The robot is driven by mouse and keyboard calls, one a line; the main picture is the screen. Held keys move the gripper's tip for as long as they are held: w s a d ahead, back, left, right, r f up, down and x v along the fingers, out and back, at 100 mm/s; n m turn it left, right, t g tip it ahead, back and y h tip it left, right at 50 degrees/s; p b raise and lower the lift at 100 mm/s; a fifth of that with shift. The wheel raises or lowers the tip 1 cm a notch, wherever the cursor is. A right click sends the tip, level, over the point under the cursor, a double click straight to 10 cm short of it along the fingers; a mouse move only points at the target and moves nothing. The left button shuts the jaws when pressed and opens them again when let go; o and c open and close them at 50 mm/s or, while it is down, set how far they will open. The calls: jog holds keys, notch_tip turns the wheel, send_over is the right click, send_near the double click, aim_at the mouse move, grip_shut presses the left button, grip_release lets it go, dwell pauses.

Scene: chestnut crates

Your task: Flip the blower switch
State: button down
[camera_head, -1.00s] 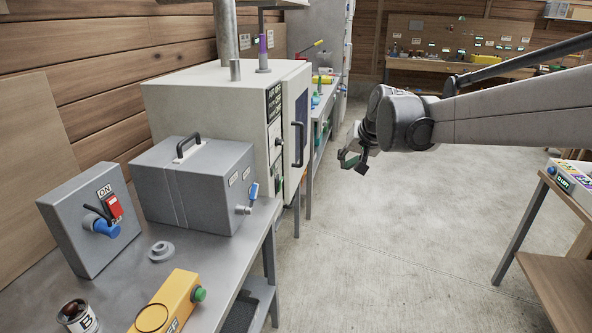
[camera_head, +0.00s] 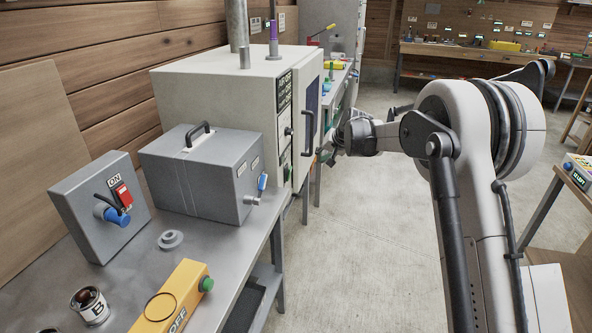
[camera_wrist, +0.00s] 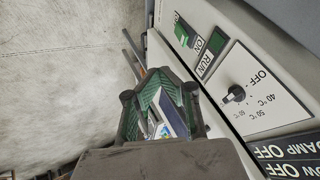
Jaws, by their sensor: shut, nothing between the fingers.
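The cream cabinet (camera_head: 215,100) stands on the left, with a dark handle (camera_head: 308,133) on its front and a black label plate. In the wrist view its front carries a green rocker switch (camera_wrist: 186,33) beside an ON label and a green RUN window (camera_wrist: 217,41). I cannot tell for certain which control is the blower switch. My gripper (camera_wrist: 162,82) is shut and empty, beside the panel and below the rocker in the picture. In the head view my gripper (camera_head: 335,138) is partly hidden near the cabinet front.
A grey box with a handle (camera_head: 200,175), a switch box with a red switch (camera_head: 100,205), a yellow OFF box (camera_head: 172,295) and a can (camera_head: 90,305) crowd the left bench (camera_head: 225,275). The concrete floor (camera_head: 350,260) is clear.

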aim_at(289, 174)
jog(key=x, duration=0.6)
jog(key=shift+w+f+y, duration=0.15)
jog(key=shift+w+y, duration=0.15)
jog(key=shift+w, duration=0.05)
jog(key=w+a+f, duration=0.5)
jog(key=a+f, duration=0.2)
jog(key=a, duration=0.1)
jog(key=shift+w, duration=0.25)
jog(key=shift+a, duration=0.1)
dwell(0.3)
